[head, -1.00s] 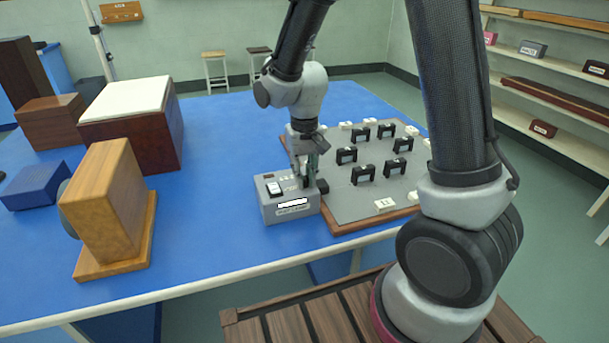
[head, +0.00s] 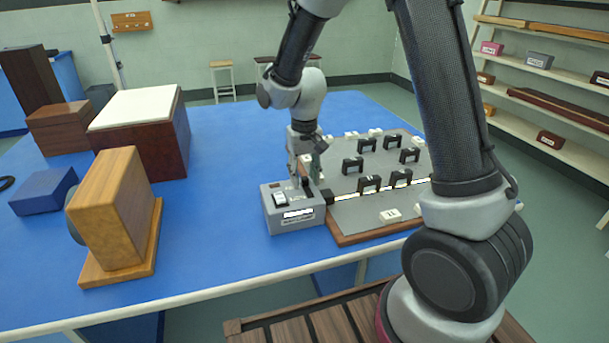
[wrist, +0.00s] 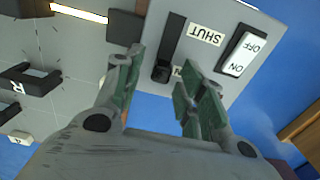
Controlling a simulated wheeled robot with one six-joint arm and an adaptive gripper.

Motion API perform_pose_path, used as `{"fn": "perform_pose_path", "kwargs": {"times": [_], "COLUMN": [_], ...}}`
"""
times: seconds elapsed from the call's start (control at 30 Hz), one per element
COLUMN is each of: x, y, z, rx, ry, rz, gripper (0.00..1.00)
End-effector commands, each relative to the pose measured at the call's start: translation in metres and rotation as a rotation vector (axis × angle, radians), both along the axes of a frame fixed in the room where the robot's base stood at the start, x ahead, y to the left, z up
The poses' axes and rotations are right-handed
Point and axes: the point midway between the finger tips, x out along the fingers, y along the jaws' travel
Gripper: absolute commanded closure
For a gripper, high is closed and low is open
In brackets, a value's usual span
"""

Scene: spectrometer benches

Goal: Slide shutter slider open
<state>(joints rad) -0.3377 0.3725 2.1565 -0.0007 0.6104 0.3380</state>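The grey lamp box (head: 292,222) stands on the blue table at the left edge of the grey board. Its top has a dark slot with a black shutter slider knob (wrist: 160,72). In the wrist view the knob sits at the end of the slot away from the SHUT label (wrist: 205,34), beside a second label mostly hidden by a finger. My gripper (head: 303,176) is over the box top. In the wrist view my gripper (wrist: 160,92) has its fingers apart, with the knob showing in the gap and no finger visibly touching it.
A bright beam strip (wrist: 80,12) leaves the box and crosses the grey board (head: 360,213). Several black holders (head: 353,167) stand on the board. An ON/OFF rocker switch (wrist: 242,53) is beside the slot. A wooden block on a base (head: 125,215) stands to the left, with clear blue table between.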

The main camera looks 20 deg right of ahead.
Motion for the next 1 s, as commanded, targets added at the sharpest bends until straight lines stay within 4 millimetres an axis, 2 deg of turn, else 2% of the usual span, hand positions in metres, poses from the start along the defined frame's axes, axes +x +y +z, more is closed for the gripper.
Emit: {"fn": "perform_pose_path", "kwargs": {"times": [0.17, 0.27, 0.5, 0.7, 1.0], "x": [0.001, 0.001, 0.001, 0.001, 0.000], "y": [0.000, 0.000, 0.000, 0.000, 0.000], "z": [0.010, 0.027, 0.081, 0.111, 0.120], "rx": [0.001, 0.002, 0.002, 0.001, 0.000], "ry": [-0.003, -0.005, -0.005, -0.002, 0.000], "rz": [0.000, 0.000, 0.000, 0.000, 0.000], "gripper": [0.61, 0.61, 0.61, 0.61, 0.61]}}
